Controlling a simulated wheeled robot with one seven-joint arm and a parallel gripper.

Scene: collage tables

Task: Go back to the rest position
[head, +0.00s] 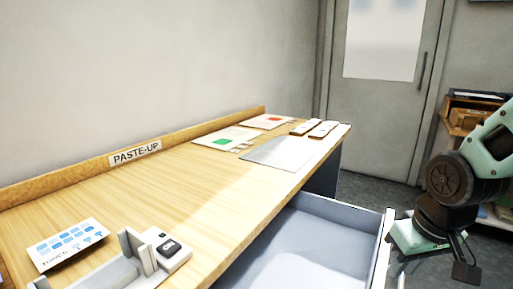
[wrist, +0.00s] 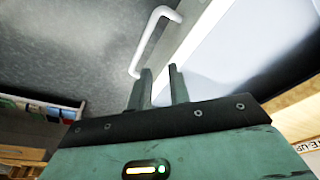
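My gripper (head: 464,260) hangs at the right of the head view, just to the right of the open drawer's front. In the wrist view, its two dark fingers (wrist: 160,72) stand apart with nothing between them. The pale drawer (head: 322,238) is pulled out from under the wooden table (head: 150,190). Its white bar handle (wrist: 150,42) shows in the wrist view just beyond the fingertips, and the fingers do not appear to grip it. The drawer's inside looks empty where it shows.
On the table lie a blue-patterned card (head: 68,244), a grey holder beside a white switch box (head: 168,250), a grey sheet (head: 277,153) and papers with green (head: 226,139) and red marks. A shelf (head: 462,118) stands at right. Grey floor (head: 365,180) is clear before the door (head: 383,105).

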